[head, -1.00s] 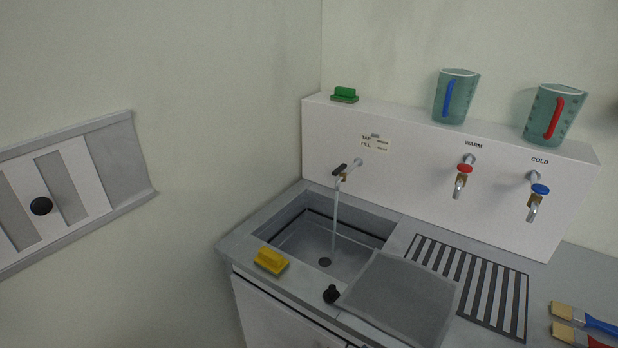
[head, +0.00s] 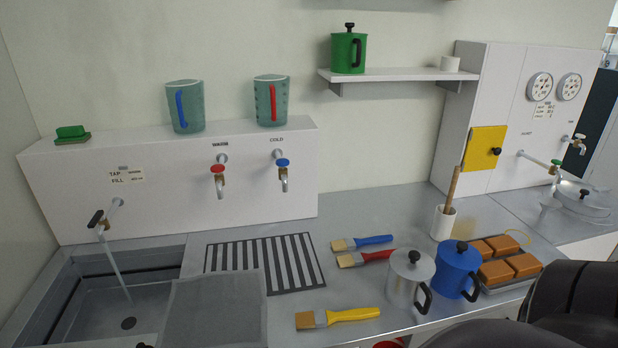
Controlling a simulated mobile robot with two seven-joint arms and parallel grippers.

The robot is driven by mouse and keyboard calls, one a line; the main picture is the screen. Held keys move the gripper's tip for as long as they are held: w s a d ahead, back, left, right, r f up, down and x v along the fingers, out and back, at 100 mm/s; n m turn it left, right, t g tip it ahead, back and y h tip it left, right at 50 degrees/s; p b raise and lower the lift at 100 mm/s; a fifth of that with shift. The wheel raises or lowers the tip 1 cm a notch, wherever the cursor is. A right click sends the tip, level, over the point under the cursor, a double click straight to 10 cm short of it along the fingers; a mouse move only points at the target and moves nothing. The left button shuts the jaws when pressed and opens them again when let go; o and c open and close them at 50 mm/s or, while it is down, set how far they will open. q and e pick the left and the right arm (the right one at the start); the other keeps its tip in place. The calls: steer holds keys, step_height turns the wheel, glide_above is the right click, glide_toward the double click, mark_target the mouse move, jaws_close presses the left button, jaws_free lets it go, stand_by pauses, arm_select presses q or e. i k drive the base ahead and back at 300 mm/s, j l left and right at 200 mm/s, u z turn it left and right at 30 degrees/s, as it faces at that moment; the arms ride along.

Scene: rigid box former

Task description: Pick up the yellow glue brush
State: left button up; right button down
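The yellow glue brush (head: 338,317) lies flat near the front edge of the steel counter, its tan bristles to the left and its yellow handle to the right. A blue-handled brush (head: 362,243) and a red-handled brush (head: 364,259) lie behind it. A dark part of my own arm shows at the lower right, to the right of the yellow brush. Neither of my grippers is in view.
A silver pot (head: 408,282) and a blue pot (head: 457,270) stand right of the brush. A tray with several orange blocks (head: 497,247) and a white holder (head: 443,222) are beyond. The sink (head: 75,307), with running tap, is left; a grey panel (head: 214,315) lies beside it.

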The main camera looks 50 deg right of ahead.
mark_target(319, 318)
steer(key=z, duration=1.55)
